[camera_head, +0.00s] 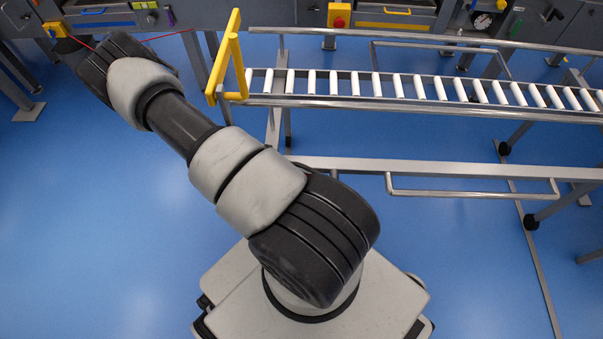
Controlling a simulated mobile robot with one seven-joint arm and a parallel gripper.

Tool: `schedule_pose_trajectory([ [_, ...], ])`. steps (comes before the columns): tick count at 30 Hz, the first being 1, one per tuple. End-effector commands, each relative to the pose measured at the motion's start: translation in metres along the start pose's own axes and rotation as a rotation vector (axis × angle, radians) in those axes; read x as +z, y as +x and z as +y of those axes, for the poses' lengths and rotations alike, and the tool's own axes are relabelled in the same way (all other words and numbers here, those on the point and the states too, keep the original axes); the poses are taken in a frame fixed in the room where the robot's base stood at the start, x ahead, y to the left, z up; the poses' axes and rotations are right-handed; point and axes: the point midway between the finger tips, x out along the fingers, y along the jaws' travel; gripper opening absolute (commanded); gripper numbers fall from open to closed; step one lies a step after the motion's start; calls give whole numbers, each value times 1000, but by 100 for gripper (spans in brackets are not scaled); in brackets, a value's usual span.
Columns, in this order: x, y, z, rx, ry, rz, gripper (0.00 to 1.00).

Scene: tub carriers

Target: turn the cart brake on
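A cart-like roller frame (400,101) with a row of white rollers runs across the upper right, on grey legs. A yellow bar (232,66) stands upright at its left end; I cannot tell whether it is the brake lever. Dark round feet or casters (504,148) show at its legs, with no brake position readable. My arm reaches from my base to the upper left, left of the yellow bar and apart from it in the picture. My gripper is not visible; the arm's far end is hidden behind its own dark joint.
Grey machines line the back, with a red button on a yellow box (339,16) and a gauge (481,21). A small yellow block (55,30) and a thin red line show by my arm. A lower rail (450,168) crosses the right. Blue floor (90,220) is clear at left.

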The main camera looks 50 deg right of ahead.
Motion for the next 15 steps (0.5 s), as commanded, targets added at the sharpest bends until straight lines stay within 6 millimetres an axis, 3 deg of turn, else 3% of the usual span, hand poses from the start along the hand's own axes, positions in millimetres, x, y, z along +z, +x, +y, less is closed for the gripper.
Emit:
schedule_pose_trajectory([
  [5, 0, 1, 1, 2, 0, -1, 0],
  [6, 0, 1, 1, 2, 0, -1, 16],
  [9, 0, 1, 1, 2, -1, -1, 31],
  [15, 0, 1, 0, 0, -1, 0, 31],
])
